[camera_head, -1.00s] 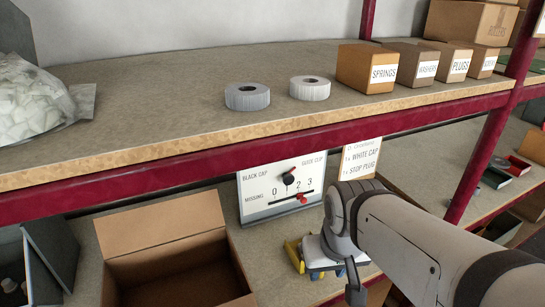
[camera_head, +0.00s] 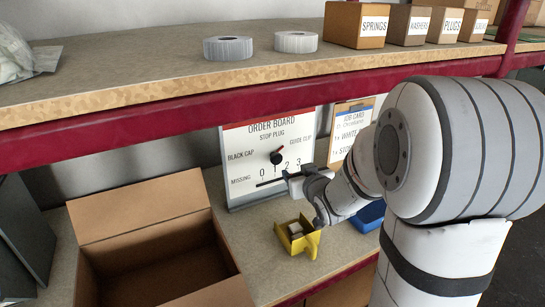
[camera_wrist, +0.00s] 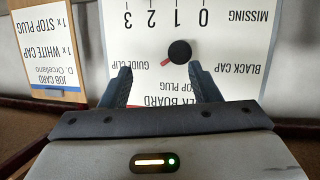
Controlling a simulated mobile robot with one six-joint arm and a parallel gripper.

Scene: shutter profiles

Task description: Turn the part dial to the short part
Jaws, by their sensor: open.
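The order board (camera_head: 240,137) stands upright behind the bench, with labels BLACK CAP, STOP PLUG and GUIDE CLIP around a black dial (camera_head: 277,158). The dial's red pointer aims up and right, toward GUIDE CLIP. In the wrist view the board (camera_wrist: 235,50) is upside down, and the dial (camera_wrist: 180,51) sits beyond my fingertips, between them in the picture. My gripper (camera_head: 290,179) is open and empty in front of the board's lower right; its fingers also show in the wrist view (camera_wrist: 166,78). It hides part of the MISSING slider.
The job card (camera_head: 352,120) on a clipboard stands right of the board, naming a white cap and stop plug. A yellow bin (camera_head: 284,238) and a blue bin (camera_head: 368,217) sit below. An open cardboard box (camera_head: 140,205) is left. The shelf edge (camera_head: 190,120) runs above.

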